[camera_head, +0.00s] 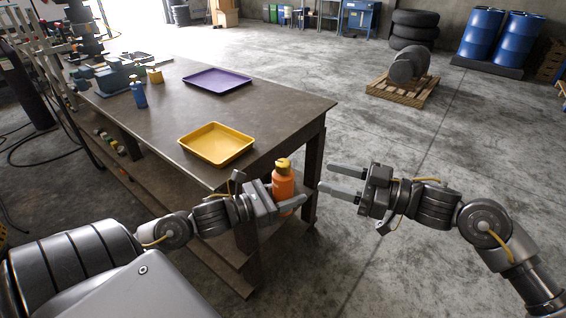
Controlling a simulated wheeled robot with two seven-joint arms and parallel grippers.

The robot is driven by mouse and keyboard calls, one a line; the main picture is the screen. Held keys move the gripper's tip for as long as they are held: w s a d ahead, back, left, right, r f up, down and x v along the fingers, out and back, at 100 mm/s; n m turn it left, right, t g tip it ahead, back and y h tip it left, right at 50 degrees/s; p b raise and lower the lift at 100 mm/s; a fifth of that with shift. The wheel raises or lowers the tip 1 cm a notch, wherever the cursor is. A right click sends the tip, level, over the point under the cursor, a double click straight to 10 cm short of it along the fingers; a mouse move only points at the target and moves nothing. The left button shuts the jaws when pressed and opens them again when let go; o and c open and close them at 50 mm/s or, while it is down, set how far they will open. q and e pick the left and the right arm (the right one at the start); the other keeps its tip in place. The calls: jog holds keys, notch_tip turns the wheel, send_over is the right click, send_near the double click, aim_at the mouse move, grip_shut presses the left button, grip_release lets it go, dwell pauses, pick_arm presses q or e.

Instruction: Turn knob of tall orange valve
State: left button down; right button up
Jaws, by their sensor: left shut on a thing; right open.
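The tall orange valve (283,189) is an orange bottle-like body with a yellow knob (283,164) on top. It stands about upright in front of the table's near right corner. My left gripper (286,203) is shut on the orange body below the knob, and its jaws hide part of the lower body. My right gripper (340,180) is open and empty to the right of the valve. Its two fingers point left toward the valve, with a gap between them and it.
A yellow tray (243,156) and a purple tray (218,92) lie on the brown table (180,112). A blue bottle (138,95) and a small yellow part (155,76) stand farther back. Open floor lies right of the table, with a loaded pallet (402,92) beyond.

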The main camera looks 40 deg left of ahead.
aim_at(283, 162)
jog(key=shift+x, duration=6)
jog(key=shift+w, duration=0.1)
